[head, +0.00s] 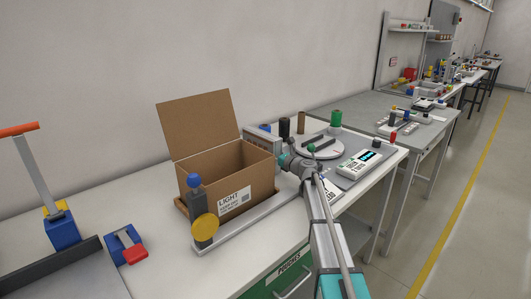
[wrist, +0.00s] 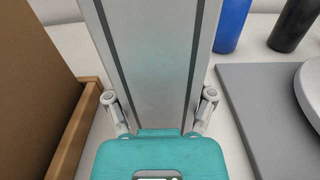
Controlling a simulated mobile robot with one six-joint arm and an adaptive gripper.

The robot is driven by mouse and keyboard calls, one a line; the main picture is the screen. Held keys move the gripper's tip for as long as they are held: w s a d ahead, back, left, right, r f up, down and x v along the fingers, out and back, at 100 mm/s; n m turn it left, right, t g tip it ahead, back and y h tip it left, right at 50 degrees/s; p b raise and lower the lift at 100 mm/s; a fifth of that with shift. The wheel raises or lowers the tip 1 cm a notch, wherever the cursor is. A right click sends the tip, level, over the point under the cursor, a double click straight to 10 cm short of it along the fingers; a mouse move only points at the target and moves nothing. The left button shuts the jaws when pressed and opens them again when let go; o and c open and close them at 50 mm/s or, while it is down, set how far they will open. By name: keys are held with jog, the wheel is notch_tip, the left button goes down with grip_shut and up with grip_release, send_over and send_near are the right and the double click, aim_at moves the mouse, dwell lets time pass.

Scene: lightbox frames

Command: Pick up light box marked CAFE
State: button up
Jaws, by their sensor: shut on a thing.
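My gripper (head: 287,160) is at the right end of an open cardboard carton (head: 236,172). In the wrist view my gripper (wrist: 160,112) has its fingers on both sides of a silver-grey frame-like thing (wrist: 152,62) with two dark lines along it, and is shut on it. In the head view a grey box-like thing (head: 258,138) stands just beyond my gripper, partly hidden by it and the carton; it looks like the same thing. I can read no CAFE mark on it. The carton's label (head: 233,200) begins with LIGHT; its smaller lines are unreadable.
A silver bar (head: 250,222) and a post with a yellow disc (head: 204,228) stand in front of the carton. Right of my gripper are a round white plate (head: 318,147), a device with a screen (head: 360,164) and several cylinders.

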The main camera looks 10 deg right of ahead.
aim_at(273, 137)
jog(key=shift+r, duration=0.15)
notch_tip(273, 137, up, 10)
jog(key=p, duration=1)
